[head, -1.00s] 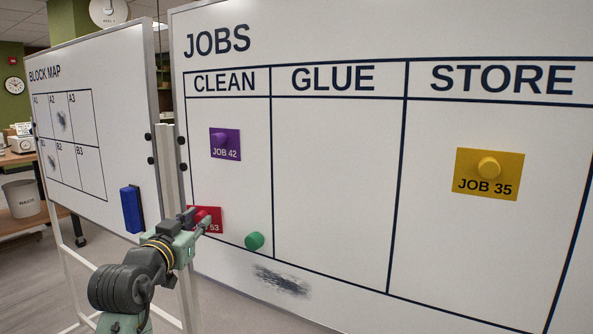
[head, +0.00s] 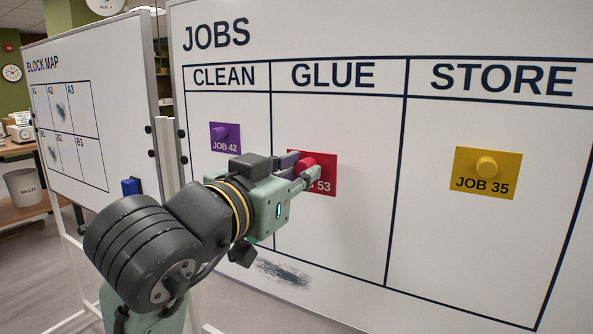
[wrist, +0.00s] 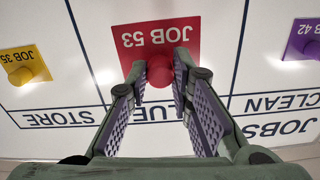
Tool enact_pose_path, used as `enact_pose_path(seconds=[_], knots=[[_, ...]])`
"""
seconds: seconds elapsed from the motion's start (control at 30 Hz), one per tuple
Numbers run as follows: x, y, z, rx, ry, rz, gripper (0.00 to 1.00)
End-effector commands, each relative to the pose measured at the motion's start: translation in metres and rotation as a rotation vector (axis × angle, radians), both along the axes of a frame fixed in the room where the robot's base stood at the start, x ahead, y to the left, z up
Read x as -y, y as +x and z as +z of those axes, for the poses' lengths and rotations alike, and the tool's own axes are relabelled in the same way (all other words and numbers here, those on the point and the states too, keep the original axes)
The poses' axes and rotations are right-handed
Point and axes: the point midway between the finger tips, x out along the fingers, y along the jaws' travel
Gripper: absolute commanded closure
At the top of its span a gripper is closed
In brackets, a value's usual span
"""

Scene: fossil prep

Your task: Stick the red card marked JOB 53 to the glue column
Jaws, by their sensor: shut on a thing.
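The red card marked JOB 53 (head: 322,178) is in the glue column (head: 340,240), towards its left line, and looks level. My gripper (head: 306,168) is shut on the round red knob on the card's front. In the wrist view the red card (wrist: 190,35) appears upside down, with its knob (wrist: 160,72) between the fingertips of my gripper (wrist: 160,75). The fingers hide part of the card's left side in the head view. I cannot tell whether the card's back touches the board.
A purple JOB 42 card (head: 225,138) is in the clean column, left of my gripper. A yellow JOB 35 card (head: 486,173) is in the store column. A dark smudge (head: 284,273) marks the board below the columns. The rest of the glue column is bare.

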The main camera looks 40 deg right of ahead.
Motion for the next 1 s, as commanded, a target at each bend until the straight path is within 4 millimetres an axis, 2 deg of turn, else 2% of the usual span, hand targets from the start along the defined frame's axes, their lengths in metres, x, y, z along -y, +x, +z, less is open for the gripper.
enact_pose_path(seconds=[0.27, 0.7, 1.0], knots=[[-0.002, 0.000, -0.001, 0.012, 0.008, 0.001, 1.00], [0.041, 0.018, -0.001, 0.009, 0.007, 0.000, 1.00], [0.048, 0.021, -0.001, 0.010, 0.006, 0.001, 1.00]])
